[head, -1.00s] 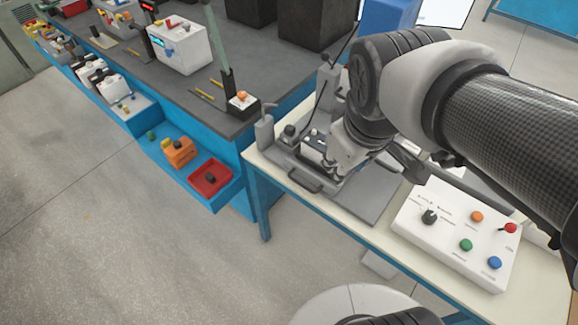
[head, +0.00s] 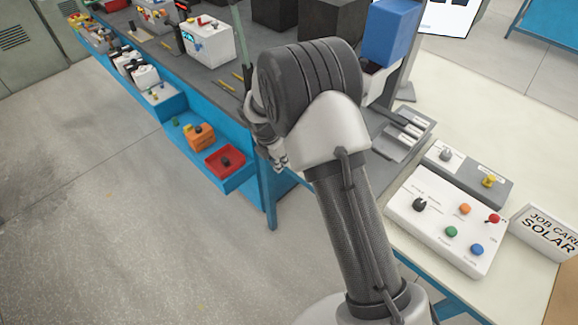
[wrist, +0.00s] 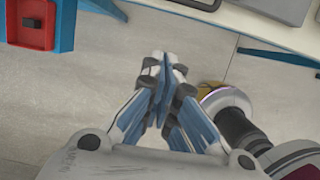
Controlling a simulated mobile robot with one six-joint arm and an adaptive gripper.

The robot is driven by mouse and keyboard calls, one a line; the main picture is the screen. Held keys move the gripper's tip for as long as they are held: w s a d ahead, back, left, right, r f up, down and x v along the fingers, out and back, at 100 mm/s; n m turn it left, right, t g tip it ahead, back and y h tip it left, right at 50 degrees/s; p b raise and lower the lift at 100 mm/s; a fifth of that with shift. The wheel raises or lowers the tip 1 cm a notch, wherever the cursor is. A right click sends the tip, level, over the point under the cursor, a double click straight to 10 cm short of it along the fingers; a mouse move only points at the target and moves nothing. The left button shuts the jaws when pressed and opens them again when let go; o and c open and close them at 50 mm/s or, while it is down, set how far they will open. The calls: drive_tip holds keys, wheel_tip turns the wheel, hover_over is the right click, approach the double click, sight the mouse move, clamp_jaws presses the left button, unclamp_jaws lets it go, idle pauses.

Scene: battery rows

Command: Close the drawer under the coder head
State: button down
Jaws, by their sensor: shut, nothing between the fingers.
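My gripper (head: 281,164) is shut and empty, pointing down over the floor just off the front edge of the white table. In the wrist view the shut fingers (wrist: 163,72) have bare floor below them. A grey pull handle (wrist: 204,5), seemingly of the drawer, is cut off at the top of the wrist view, beyond the fingertips and apart from them. In the head view my arm hides the drawer front and the coder head, so I cannot tell how far out the drawer is.
The blue bench at left has an open lower bay holding an orange block (head: 200,136) and a red tray (head: 225,160), close to my gripper. A white control box (head: 446,222) stands on the white table (head: 497,103) at right. The floor in front is clear.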

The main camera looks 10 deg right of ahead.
drive_tip(key=w+d+f+b, duration=0.3)
drive_tip(key=w+d+f, duration=0.1)
drive_tip(key=f, duration=0.5)
drive_tip(key=shift+d+b, duration=0.35)
drive_tip(key=shift+d, duration=0.25)
